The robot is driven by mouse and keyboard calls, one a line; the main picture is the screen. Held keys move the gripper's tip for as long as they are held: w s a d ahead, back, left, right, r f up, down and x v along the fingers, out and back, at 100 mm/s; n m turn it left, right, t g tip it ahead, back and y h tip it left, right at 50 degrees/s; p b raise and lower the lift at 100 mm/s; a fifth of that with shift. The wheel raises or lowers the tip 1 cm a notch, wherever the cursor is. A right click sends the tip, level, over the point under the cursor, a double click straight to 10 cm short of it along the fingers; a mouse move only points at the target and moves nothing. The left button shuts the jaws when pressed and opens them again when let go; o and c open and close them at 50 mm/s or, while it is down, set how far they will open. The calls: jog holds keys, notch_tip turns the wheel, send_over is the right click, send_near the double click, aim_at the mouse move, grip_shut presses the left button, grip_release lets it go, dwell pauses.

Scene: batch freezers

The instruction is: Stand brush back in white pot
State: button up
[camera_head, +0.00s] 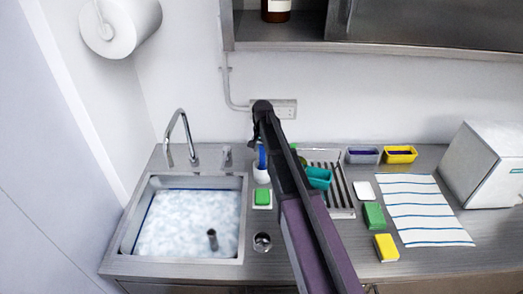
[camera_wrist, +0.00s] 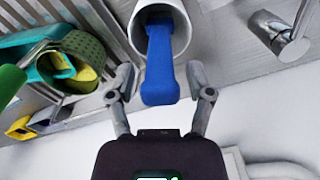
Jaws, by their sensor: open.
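The blue brush (camera_head: 262,158) stands in the white pot (camera_head: 261,174) at the back of the counter, right of the tap. In the wrist view the brush's handle (camera_wrist: 161,65) sticks out of the white pot's mouth (camera_wrist: 137,30); its lower end is hidden inside. My gripper (camera_wrist: 161,75) is open, with one finger on each side of the handle's end and visible gaps between. In the head view my gripper (camera_head: 261,140) is above the pot, partly hidden by my own arm.
A foamy sink (camera_head: 190,222) lies left, with a tap (camera_head: 181,135) behind it. A green sponge (camera_head: 262,196) sits in front of the pot. A wall cabinet hangs above.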

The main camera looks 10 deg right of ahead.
jog(key=shift+r+p, duration=5.25)
jog(key=shift+r, duration=0.3)
jog(key=s+n, duration=0.6)
jog(key=s, duration=2.2)
jog(key=shift+n, duration=0.4)
jog(key=shift+s, duration=0.1)
notch_tip(320, 180, down, 15)
jog(key=b, duration=1.4)
jog(key=shift+r+b, duration=0.2)
jog(key=shift+b, duration=0.1)
